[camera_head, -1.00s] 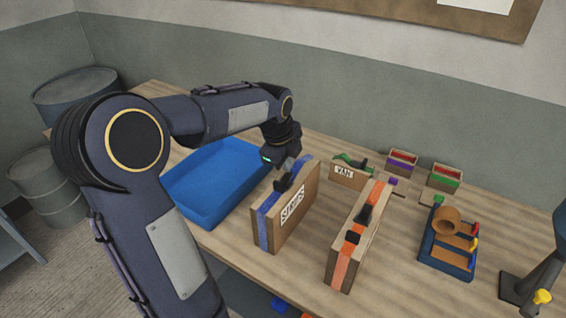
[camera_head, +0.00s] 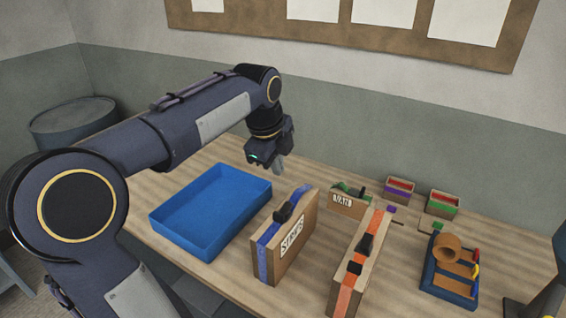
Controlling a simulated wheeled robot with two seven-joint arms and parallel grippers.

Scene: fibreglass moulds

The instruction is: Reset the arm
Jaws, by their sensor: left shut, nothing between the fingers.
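My left arm comes in from the left, and its gripper (camera_head: 279,166) hangs over the back of the workbench. The gripper is shut and empty, pointing down, above and behind the blue tray (camera_head: 168,224) and the mould with the blue strap (camera_head: 285,243). It appears apart from both. My right gripper is not in view.
The mould with the orange strap (camera_head: 341,293) stands right of the blue-strapped one. A smaller labelled block (camera_head: 348,205) sits behind. Two small boxes (camera_head: 399,191) (camera_head: 442,205) stand near the wall. A blue rack with a tape roll (camera_head: 448,249) is at right. The tray is empty.

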